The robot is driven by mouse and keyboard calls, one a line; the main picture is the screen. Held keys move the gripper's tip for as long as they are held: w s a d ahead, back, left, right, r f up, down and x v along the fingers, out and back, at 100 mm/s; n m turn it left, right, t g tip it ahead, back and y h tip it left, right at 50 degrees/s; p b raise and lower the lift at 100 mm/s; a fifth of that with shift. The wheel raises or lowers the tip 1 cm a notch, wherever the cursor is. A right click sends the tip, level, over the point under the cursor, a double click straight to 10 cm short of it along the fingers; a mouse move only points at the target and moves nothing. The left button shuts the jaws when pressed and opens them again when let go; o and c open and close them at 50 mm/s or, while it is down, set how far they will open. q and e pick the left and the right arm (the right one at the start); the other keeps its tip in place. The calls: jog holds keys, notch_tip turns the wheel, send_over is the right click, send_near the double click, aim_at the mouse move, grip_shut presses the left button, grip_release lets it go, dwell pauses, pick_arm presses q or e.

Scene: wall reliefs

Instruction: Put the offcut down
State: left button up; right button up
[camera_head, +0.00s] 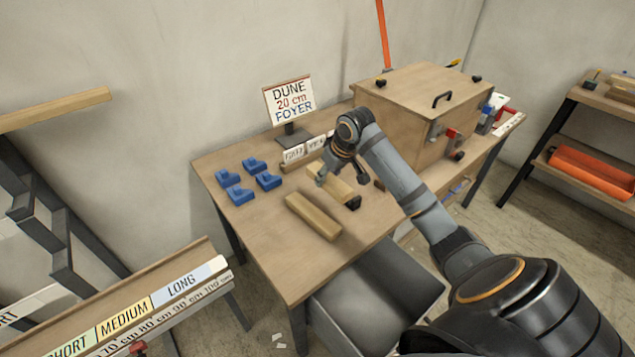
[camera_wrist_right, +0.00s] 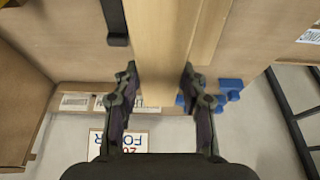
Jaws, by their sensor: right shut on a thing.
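The offcut, a pale wooden bar (camera_head: 338,189), is between the fingers of my right gripper (camera_head: 341,177), low over the workbench (camera_head: 265,228). In the right wrist view the bar (camera_wrist_right: 160,60) runs up the picture from between the two fingers (camera_wrist_right: 160,97). The gripper is shut on it. Whether the bar touches the bench top is hard to tell. A second wooden bar (camera_head: 313,217) lies on the bench, nearer the front edge. My left gripper is not in view.
Several blue blocks (camera_head: 240,194) stand on the bench's left side. A sign (camera_head: 289,103) and small label cards (camera_head: 295,153) stand at the back. A wooden box (camera_head: 425,110) stands right of the gripper. A grey bin (camera_head: 375,290) is below the front edge.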

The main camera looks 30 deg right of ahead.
aim_at(345, 191)
jog(key=s+r, duration=0.1)
jog(key=s, duration=0.1)
jog(key=s+r, duration=0.1)
jog(key=s, duration=0.1)
jog(key=s+d, duration=0.1)
jog(key=s, duration=0.1)
jog(key=shift+s+r, duration=0.3)
jog(key=shift+r, duration=0.1)
jog(key=s+r+p, duration=0.1)
jog(key=s+p, duration=0.1)
jog(key=p, duration=0.5)
jog(key=shift+r, duration=0.3)
jog(key=shift+s+f+p, duration=0.1)
jog(key=shift+s+p, duration=0.05)
jog(key=shift+p, duration=0.5)
jog(key=shift+a+f, duration=0.1)
jog(key=shift+f, duration=0.05)
